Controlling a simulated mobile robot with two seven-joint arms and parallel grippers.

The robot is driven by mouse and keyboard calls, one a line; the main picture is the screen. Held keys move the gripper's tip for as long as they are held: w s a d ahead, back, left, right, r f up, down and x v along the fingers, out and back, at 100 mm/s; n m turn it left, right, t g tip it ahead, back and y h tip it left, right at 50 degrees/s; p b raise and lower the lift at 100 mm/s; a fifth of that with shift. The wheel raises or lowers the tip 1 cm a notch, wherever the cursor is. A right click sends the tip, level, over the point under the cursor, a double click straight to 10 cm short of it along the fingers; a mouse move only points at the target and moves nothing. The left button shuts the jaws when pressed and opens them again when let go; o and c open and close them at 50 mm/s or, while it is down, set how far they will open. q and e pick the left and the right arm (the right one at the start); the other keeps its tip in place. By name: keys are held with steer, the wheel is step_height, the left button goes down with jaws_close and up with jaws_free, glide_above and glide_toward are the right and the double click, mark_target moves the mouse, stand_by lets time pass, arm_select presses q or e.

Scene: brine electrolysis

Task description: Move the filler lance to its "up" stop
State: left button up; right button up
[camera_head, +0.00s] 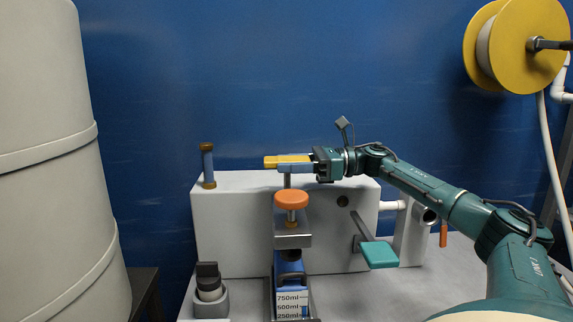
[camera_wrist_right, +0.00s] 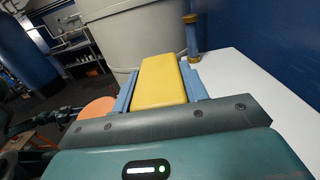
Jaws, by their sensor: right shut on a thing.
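A yellow bar handle (camera_head: 272,162) sits on top of a thin grey post, which I take to be the filler lance. It stands in front of the white machine housing (camera_head: 235,228). My right gripper (camera_head: 296,162) is shut on the yellow handle from the right. In the right wrist view the blue fingers of the gripper (camera_wrist_right: 160,85) lie along both sides of the yellow handle (camera_wrist_right: 157,75). Below the handle are an orange round knob (camera_head: 291,200) and a grey bracket (camera_head: 292,241). My left gripper is not in view.
A blue container with 750ml, 500ml and 250ml marks (camera_head: 290,298) stands under the bracket. A teal paddle lever (camera_head: 380,254) juts out to its right. A small blue tube with brass ends (camera_head: 208,166) stands on the housing. A large pale tank (camera_head: 45,160) fills the left.

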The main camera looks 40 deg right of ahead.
steer(key=shift+d+r, duration=0.1)
steer(key=shift+r, duration=0.3)
steer(key=o, duration=1)
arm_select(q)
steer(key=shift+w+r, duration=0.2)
arm_select(e)
steer(key=o, duration=0.4)
steer(key=shift+f, duration=0.2)
steer(key=shift+s, duration=0.1)
steer(key=shift+s+d+f, duration=0.1)
steer(key=shift+s+d, duration=0.05)
steer(key=shift+d, duration=0.15)
arm_select(q)
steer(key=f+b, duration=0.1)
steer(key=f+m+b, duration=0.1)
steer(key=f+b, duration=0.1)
steer(key=b, duration=0.1)
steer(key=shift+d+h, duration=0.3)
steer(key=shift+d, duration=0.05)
arm_select(e)
steer(key=v, duration=1.2)
steer(key=shift+s+d, duration=0.1)
steer(key=shift+s, duration=0.05)
